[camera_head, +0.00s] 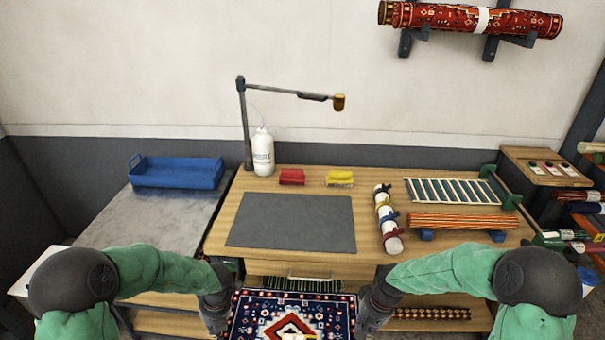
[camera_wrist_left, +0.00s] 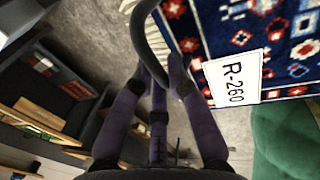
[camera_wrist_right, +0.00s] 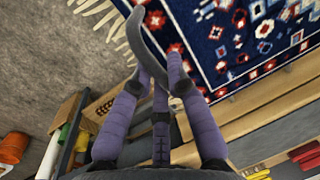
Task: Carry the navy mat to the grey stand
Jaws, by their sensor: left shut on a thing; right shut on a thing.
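The navy mat (camera_head: 240,312), with red, white and blue patterns, hangs in front of the bench at the bottom of the head view. Its lower part is out of frame. My left gripper (camera_head: 217,312) is at its left edge and my right gripper (camera_head: 372,308) at its right edge. Both are shut on the mat. The left wrist view shows the mat (camera_wrist_left: 215,35) with a white R-260 tag and pale fringe; the right wrist view shows it (camera_wrist_right: 215,45) too. A grey-topped stand (camera_head: 150,225) is left of the bench.
A blue tray (camera_head: 177,173) occupies the stand's back; its front is clear. The wooden bench (camera_head: 375,262) bears a grey sheet (camera_head: 292,222), a white bottle (camera_head: 263,152), red and yellow brushes, a tied white roll (camera_head: 388,215) and striped pieces. A lamp-like arm (camera_head: 290,92) rises behind.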

